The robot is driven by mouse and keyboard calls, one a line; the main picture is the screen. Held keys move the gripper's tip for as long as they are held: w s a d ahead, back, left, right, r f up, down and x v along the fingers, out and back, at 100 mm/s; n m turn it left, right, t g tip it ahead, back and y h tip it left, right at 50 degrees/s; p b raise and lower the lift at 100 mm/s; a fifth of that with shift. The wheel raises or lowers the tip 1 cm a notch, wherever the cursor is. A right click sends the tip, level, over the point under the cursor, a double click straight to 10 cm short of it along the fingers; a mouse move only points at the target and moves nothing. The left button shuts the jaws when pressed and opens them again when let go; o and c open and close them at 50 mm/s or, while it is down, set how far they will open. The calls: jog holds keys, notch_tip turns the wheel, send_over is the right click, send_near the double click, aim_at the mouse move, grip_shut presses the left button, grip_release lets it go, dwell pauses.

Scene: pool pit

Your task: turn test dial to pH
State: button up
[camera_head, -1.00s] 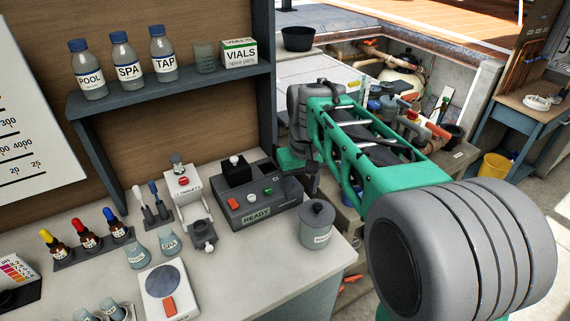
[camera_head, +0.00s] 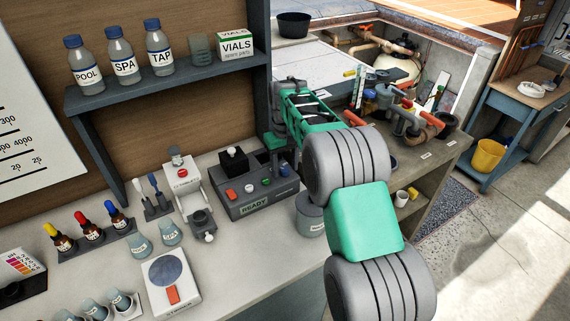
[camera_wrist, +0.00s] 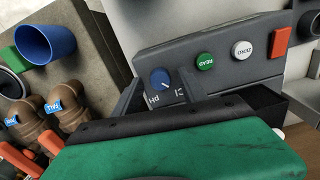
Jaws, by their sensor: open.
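The test dial is a small blue knob on the sloped panel of a dark grey tester, in the wrist view (camera_wrist: 160,78); in the head view it is a blue spot (camera_head: 284,170) at the panel's right end. Labels pH and Cl show upside down beside it. Its white pointer line seems to lean toward the Cl label. The tester (camera_head: 240,205) shows READY. My gripper (camera_wrist: 161,92) is open, its dark fingers on either side of the dial area, apparently not touching it. In the head view my gripper (camera_head: 277,148) is at the tester's back right, partly hidden.
The tester also carries a green READ button (camera_wrist: 205,62), a white ZERO button (camera_wrist: 239,50) and a red switch (camera_wrist: 282,42). A lidded grey jar (camera_head: 311,220) stands close to its right. A shelf with bottles (camera_head: 160,47) is above left. Pipes and valves are at right.

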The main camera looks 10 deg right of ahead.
grip_shut()
dwell(0.5)
